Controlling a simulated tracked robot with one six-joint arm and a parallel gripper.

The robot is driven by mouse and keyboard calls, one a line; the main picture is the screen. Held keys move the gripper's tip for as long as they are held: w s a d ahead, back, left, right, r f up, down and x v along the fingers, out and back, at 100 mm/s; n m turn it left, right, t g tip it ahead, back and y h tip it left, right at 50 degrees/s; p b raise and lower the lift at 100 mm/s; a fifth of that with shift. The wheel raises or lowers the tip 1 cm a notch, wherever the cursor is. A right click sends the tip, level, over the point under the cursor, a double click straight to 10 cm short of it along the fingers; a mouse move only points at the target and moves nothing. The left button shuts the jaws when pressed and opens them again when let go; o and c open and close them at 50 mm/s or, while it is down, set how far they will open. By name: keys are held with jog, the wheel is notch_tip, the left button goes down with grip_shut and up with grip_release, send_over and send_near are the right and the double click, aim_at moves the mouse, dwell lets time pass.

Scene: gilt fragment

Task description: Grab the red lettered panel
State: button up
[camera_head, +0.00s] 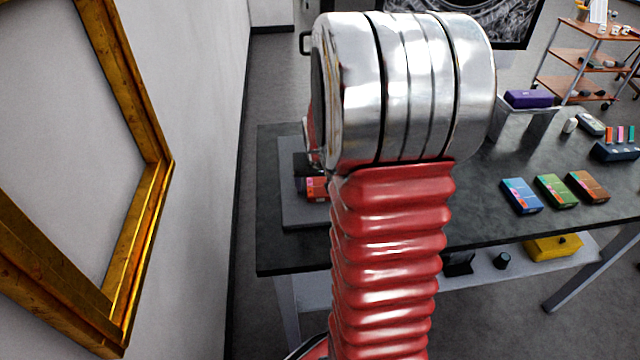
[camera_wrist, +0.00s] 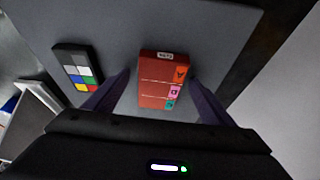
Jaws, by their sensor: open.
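The red lettered panel (camera_wrist: 158,80) lies on a grey board in the wrist view, with orange, pink and teal lettered squares along its right side and a small white label at its top edge. My gripper (camera_wrist: 160,82) is open, with one dark finger on each side of the panel. I cannot tell whether the fingers touch it. In the head view, a small part of the red panel (camera_head: 317,188) shows beside my arm, which hides the rest of it and most of my gripper.
A dark colour-patch card (camera_wrist: 77,70) lies left of the panel. The grey board (camera_head: 292,215) rests on a dark table (camera_head: 470,215). Blue (camera_head: 521,195), green (camera_head: 556,190) and brown (camera_head: 588,186) panels lie further right. A gilt frame (camera_head: 150,190) hangs on the left wall.

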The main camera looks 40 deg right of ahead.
jog(key=shift+c, duration=0.2)
jog(key=c, duration=1.2)
jog(key=shift+r, duration=0.1)
